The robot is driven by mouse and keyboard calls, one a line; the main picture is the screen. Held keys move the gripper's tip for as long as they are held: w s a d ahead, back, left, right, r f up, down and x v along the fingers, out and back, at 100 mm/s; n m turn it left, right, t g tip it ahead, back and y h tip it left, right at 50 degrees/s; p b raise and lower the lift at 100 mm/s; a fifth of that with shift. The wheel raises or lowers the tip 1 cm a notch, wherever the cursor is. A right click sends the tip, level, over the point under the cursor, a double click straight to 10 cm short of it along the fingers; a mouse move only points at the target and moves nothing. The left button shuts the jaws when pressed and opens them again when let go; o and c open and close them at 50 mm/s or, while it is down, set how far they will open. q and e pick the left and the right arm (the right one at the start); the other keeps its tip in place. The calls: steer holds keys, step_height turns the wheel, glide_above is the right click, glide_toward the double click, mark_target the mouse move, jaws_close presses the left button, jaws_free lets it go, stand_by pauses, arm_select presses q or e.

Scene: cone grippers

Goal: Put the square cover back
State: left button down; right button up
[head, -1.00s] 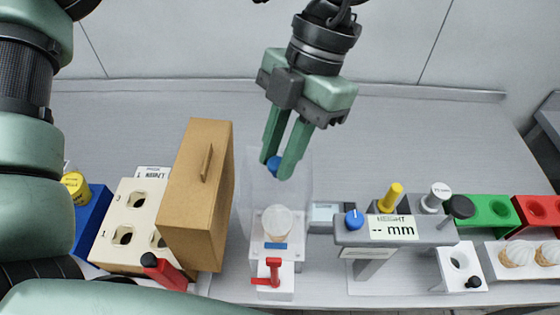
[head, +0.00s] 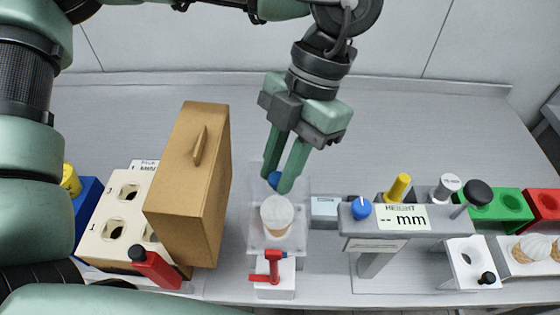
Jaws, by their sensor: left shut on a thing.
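The square cover (head: 257,188) is a clear, see-through box with a blue knob on top. My left gripper (head: 281,183) is shut on that blue knob, with its fingers pointing down. The cover sits over a white round-topped item (head: 277,214) on a small platform with a grey display box (head: 324,208) at its right. The cover's clear walls are faint, so I cannot tell whether its lower edge rests on the platform or hangs just above it. My right gripper is not in view.
A tan box with a handle (head: 190,200) stands close on the left, beside a cream holed block (head: 122,215). A red-handled valve (head: 272,267) is in front. A height gauge (head: 402,217) stands to the right. The bench behind is clear.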

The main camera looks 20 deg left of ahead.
arm_select(q)
steer(key=shift+f+b, duration=0.45)
steer(key=shift+f, duration=0.1)
steer(key=c, duration=1.1)
jaws_free()
steer(key=shift+c, duration=0.2)
steer(key=b+v, duration=0.1)
steer(key=v, duration=0.7)
